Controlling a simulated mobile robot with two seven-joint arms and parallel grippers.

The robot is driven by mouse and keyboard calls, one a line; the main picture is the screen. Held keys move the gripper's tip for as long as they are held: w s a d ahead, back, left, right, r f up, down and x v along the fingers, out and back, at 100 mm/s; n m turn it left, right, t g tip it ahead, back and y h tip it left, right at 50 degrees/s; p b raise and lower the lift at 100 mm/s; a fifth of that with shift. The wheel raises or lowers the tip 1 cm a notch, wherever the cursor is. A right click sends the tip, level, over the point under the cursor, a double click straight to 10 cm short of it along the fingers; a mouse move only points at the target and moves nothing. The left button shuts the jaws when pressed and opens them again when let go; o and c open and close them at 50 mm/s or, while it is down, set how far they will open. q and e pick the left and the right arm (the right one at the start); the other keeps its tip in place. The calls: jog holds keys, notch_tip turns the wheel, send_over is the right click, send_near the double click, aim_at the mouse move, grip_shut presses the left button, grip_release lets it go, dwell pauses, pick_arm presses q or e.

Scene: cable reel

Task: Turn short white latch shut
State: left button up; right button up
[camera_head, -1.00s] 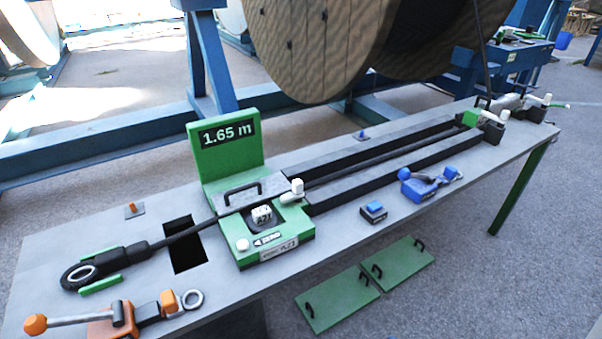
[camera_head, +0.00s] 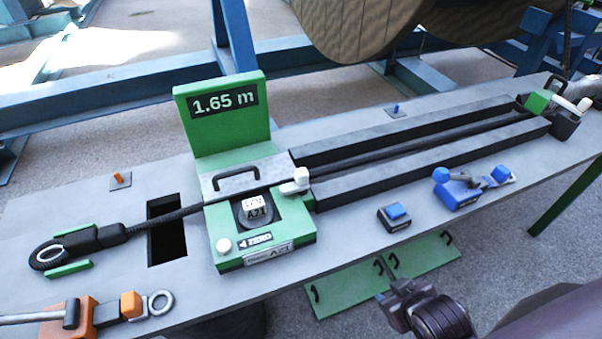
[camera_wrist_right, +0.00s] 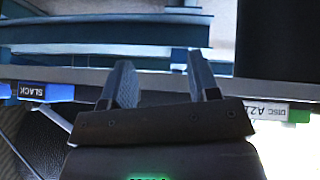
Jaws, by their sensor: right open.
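A short white latch (camera_head: 296,183) with a block-like knob sits at the right edge of the green measuring unit (camera_head: 262,234), beside the black cable. Another white handle (camera_head: 570,104) shows at the far right end of the bench, by a green block. My right gripper (camera_head: 396,294) is low at the front of the bench, right of the measuring unit and well apart from the latch. In the right wrist view my right gripper (camera_wrist_right: 162,80) has its two fingers spread, with nothing between them. My left gripper is not in view.
The black cable (camera_head: 180,218) runs through the measuring unit along dark rails (camera_head: 420,150). A blue button box (camera_head: 395,216) and blue clamp (camera_head: 460,190) stand near the front edge. An orange clamp (camera_head: 85,317) is at front left. Green panels (camera_head: 380,272) lie below the bench.

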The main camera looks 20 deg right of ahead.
jog(key=w+r+n+t, duration=0.1)
jog(key=w+r, duration=0.1)
jog(key=w, duration=0.1)
jog(key=w+r+n+t, duration=0.2)
jog(key=w, duration=0.2)
jog(key=w+r+n+t+b, duration=0.1)
jog(key=w+r, duration=0.2)
jog(key=w, duration=0.1)
jog(key=shift+w+a+n+t, duration=0.25)
jog(key=shift+a+n+t, duration=0.05)
jog(key=shift+n+t, duration=0.1)
jog(key=w+a+r+n+g+y, duration=0.1)
jog(key=w+a+r+n+y, duration=0.45)
jog(key=n, duration=0.55)
jog(key=w+a+r+n+g+y, duration=0.1)
jog(key=w+a+r+n+y, duration=0.1)
jog(key=a+r+n+y, duration=0.55)
jog(key=w+a+r+n+g+y, duration=0.1)
jog(key=w+a+r+n+y, duration=0.45)
jog(key=n, duration=0.85)
jog(key=n+g+h, duration=0.9)
jog(key=n+h, duration=0.4)
jog(key=n, duration=0.2)
send_near(302, 170)
jog(key=b+x, duration=0.1)
jog(key=x, duration=0.7)
jog(key=shift+a+f, duration=0.1)
jog(key=shift+f, duration=0.3)
jog(key=shift+a+f+b, duration=0.3)
jog(key=shift+f, duration=0.3)
